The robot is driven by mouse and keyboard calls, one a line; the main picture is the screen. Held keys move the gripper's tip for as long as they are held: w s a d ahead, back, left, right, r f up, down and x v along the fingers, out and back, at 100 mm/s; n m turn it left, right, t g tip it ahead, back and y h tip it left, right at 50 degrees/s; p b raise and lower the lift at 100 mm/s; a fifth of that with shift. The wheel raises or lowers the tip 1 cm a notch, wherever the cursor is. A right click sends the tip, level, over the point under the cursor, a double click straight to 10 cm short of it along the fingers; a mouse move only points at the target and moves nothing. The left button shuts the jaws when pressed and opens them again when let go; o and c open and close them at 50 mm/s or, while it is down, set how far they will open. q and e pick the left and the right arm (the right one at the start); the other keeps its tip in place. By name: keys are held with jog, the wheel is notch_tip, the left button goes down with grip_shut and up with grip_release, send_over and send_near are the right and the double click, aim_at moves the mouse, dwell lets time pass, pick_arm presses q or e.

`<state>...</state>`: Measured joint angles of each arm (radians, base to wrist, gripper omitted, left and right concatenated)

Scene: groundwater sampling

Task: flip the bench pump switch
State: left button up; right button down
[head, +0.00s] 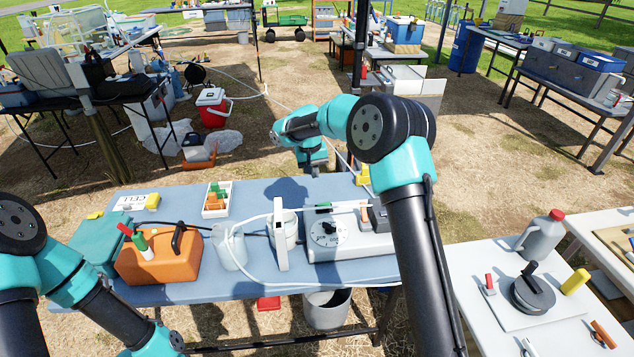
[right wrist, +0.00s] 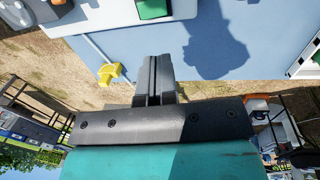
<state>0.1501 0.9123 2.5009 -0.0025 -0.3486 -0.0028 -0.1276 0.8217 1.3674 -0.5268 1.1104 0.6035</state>
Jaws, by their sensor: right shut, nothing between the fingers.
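The bench pump (head: 345,246) is a pale box with a black dial, on the right part of the blue table. A green part (head: 323,208) sits at its back edge, and a green piece on a white body (right wrist: 153,8) shows at the top of the right wrist view. I cannot tell for sure which part is the switch; my right arm hides the pump's right end. My right gripper (head: 316,170) is shut and empty, beyond the pump near the table's far edge. Its closed fingers (right wrist: 155,80) show in the right wrist view, apart from the pump. My left gripper is out of view.
The blue table (head: 265,192) also holds an orange case (head: 158,262), a white jug (head: 229,247), a white upright post (head: 280,235), tubing and a tray of coloured pieces (head: 217,199). A yellow object (head: 363,175) is near the far edge. Bare table lies behind the pump.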

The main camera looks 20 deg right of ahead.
aim_at(328, 204)
jog(key=shift+a+r, duration=0.1)
jog(key=shift+r, duration=0.3)
jog(key=shift+s+d+r+h, duration=0.1)
jog(key=shift+s+d+h, duration=0.1)
jog(key=shift+d, duration=0.15)
jog(key=shift+s+d+r+h, duration=0.1)
jog(key=shift+d+h, duration=0.1)
jog(key=shift+d, duration=0.15)
jog(key=shift+f, duration=0.1)
jog(key=d+f, duration=0.1)
jog(key=f, duration=0.8)
jog(key=d+f, duration=0.1)
jog(key=f, duration=0.3)
jog(key=shift+s+d+f, duration=0.25)
jog(key=shift+d+f, duration=0.05)
jog(key=shift+d, duration=0.1)
